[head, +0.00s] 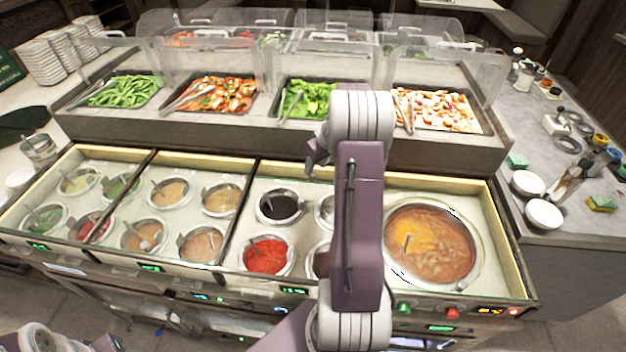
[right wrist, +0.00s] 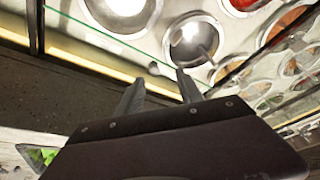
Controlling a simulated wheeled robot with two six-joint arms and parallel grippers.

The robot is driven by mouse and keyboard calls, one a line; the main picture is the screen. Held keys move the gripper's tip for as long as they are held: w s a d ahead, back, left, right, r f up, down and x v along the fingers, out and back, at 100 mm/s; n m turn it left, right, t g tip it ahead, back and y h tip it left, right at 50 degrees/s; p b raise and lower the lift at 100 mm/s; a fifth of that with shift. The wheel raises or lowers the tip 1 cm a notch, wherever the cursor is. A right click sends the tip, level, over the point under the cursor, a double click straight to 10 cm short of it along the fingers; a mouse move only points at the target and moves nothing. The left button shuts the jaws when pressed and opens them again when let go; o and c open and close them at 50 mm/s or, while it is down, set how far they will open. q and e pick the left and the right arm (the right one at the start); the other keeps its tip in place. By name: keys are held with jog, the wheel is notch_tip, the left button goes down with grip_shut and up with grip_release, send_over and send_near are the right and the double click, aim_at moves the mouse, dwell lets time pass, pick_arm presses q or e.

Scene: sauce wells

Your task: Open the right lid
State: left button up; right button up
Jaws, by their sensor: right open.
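The right section of the sauce counter (head: 400,190) holds dark, red and orange-brown sauces in round wells. A clear lid with a thin green edge (right wrist: 110,38) shows over wells in the right wrist view; it is hard to make out in the head view. A small knob-like piece (right wrist: 153,68) sits near this edge. My right gripper (head: 314,165) is at the back rim of the right section. In the right wrist view the gripper (right wrist: 156,88) is open, with the small piece just beyond and between its fingertips. Contact is not visible. My left gripper is out of view.
Food trays under clear guards (head: 430,70) stand directly behind the wells. A large pot of orange-brown sauce (head: 432,243) is at the right. White bowls (head: 545,213) and sponges stand on the right side counter. My right arm hides some middle wells.

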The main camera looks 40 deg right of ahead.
aim_at(312, 174)
jog(key=shift+h, duration=0.3)
jog(key=x, duration=0.5)
jog(key=d+x, duration=0.1)
jog(key=x, duration=0.1)
jog(key=shift+w+d+f, duration=0.1)
jog(key=shift+w, duration=0.25)
jog(key=shift+t, duration=0.3)
grip_shut()
dwell(0.7)
